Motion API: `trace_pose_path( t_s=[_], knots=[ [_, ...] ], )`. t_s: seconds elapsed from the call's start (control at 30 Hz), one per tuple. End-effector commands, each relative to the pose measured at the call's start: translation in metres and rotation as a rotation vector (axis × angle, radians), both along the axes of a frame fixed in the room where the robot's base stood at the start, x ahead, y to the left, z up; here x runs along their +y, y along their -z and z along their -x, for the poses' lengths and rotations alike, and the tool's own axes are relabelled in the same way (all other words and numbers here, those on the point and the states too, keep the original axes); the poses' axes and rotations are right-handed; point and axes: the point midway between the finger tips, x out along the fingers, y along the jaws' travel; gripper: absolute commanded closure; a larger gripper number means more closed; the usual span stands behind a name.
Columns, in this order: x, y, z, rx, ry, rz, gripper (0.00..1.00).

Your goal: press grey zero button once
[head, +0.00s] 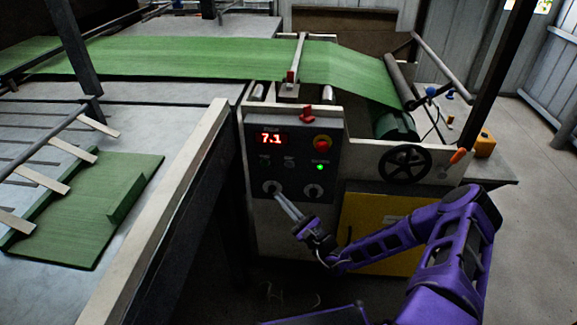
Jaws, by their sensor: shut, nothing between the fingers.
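The dark control panel (293,172) stands on the front of the machine and its red display (271,139) reads 7.1. A round grey control (269,185) sits at the panel's lower left; its label is too small to read, so I cannot tell if it is the zero button. My gripper (279,194) is shut and empty, its tips at or just in front of this control and partly covering it. I cannot tell whether they touch. A similar round control (313,192) with a dark mark sits to the right.
A red stop button (322,143) and a lit green lamp (320,167) are on the panel's right side. A black handwheel (405,164) and a yellow door (375,225) are to the right. Green woven sheet (200,57) runs across the top. A pale rail (165,205) stands left.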

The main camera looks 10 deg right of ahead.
Motion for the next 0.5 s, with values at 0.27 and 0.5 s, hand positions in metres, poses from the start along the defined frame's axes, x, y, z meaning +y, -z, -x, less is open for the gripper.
trace_pose_path(
  t_s=[0.27,0.5],
  knots=[
    [-0.0150,-0.0078,-0.0078,-0.009,0.092,-0.043,1.00],
    [-0.0147,-0.0072,-0.0082,-0.009,0.088,-0.041,1.00]
  ],
)
